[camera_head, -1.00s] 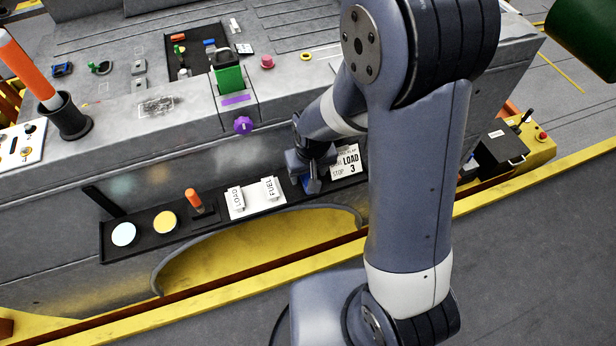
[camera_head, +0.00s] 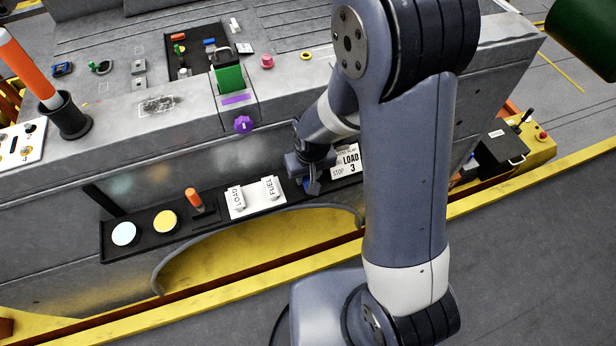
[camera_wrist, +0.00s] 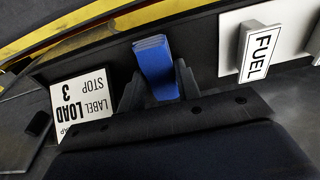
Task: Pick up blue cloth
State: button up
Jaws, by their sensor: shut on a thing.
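The blue cloth (camera_wrist: 154,60) looks like a folded, upright blue strip in the wrist view. It stands between the two dark fingers of my gripper (camera_wrist: 160,84), which are shut on it. Its lower part is hidden behind the gripper body. In the head view my gripper (camera_head: 312,184) is low at the black shelf (camera_head: 178,239), between the FUEL switch and the LOAD 3 card. The cloth is hard to make out there. I cannot tell whether it still touches the shelf.
The LOAD 3 card (camera_head: 346,160) and white LOAD/FUEL switch panel (camera_head: 254,198) flank my gripper closely. An orange-handled lever (camera_head: 195,199) and two round buttons are further left. A purple knob (camera_head: 243,124) sticks out above the shelf.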

aim_at(308, 177)
jog(key=shift+c, duration=0.2)
notch_tip(308, 177, up, 10)
jog(key=o, duration=0.5)
jog(key=shift+c, duration=0.2)
jog(key=c, duration=0.4)
